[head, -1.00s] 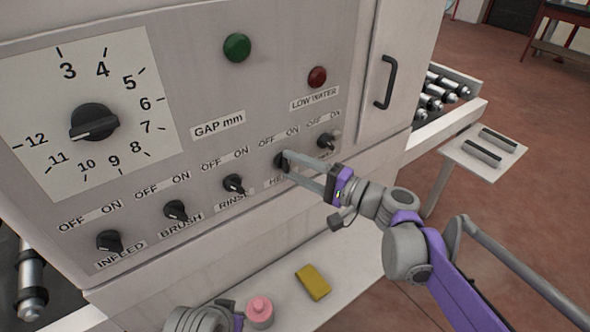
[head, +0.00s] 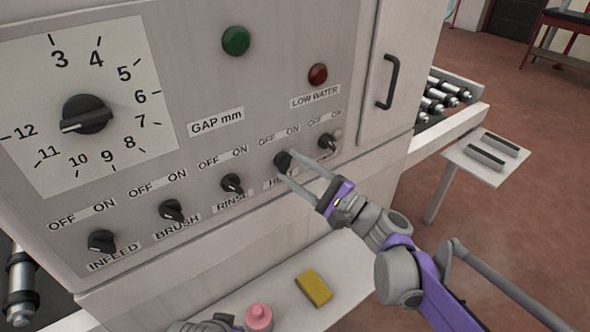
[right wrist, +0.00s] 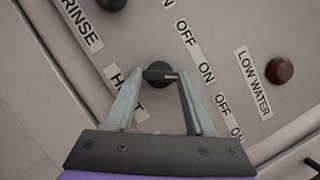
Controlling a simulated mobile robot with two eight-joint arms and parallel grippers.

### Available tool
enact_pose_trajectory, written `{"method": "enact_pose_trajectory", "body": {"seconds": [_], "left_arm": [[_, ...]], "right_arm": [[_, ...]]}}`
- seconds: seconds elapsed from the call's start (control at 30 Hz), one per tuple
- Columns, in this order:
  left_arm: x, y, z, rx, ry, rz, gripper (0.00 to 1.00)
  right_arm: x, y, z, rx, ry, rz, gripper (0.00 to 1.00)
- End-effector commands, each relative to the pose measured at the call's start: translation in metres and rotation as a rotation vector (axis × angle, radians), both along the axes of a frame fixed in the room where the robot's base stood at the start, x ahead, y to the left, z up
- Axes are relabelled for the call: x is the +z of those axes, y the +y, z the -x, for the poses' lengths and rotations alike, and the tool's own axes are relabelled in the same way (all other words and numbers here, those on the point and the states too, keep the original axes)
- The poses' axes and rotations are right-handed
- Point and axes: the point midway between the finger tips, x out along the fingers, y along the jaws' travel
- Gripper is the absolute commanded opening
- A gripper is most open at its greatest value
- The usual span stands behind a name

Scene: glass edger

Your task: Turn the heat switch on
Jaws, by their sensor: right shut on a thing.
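The heat switch is a small black knob (head: 283,161) in the lower row of the grey panel, under an OFF/ON label. In the right wrist view the knob (right wrist: 157,72) sits between my fingertips, and its pale pointer line faces the word ON. My right gripper (head: 285,166) is shut on this knob, one finger on each side; it also shows in the right wrist view (right wrist: 159,82). The HEAT label (right wrist: 127,88) is partly covered by a finger. Only a piece of my left arm shows at the bottom edge of the head view; its fingers are not visible.
Beside it are the rinse knob (head: 231,183) and another knob (head: 327,142) at right. The brush (head: 171,210) and infeed knobs (head: 101,241) are farther left. A red lamp (head: 317,74) is above.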

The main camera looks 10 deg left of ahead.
Motion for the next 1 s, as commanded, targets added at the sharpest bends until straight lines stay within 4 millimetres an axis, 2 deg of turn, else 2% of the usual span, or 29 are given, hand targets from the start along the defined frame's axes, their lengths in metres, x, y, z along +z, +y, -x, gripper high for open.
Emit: {"method": "enact_pose_trajectory", "body": {"seconds": [0.37,0.4,0.57,0.87,1.0], "left_arm": [[0.0,0.0,0.0,0.0,0.0,0.0,0.0],[0.0,0.0,0.0,0.0,0.0,0.0,0.0],[0.0,0.0,0.0,0.0,0.0,0.0,0.0],[0.0,0.0,0.0,0.0,0.0,0.0,0.0],[-0.002,0.0,0.0,0.0,0.001,0.0,0.0]], "right_arm": [[0.0,0.0,0.0,0.0,0.005,-0.004,0.0],[0.0,0.0,0.0,0.0,0.005,-0.004,0.56],[0.0,0.0,0.0,0.0,0.004,-0.004,0.84],[0.0,-0.001,0.001,-0.001,0.003,-0.003,0.84],[-0.004,-0.013,0.005,-0.004,0.003,-0.002,0.84]]}}
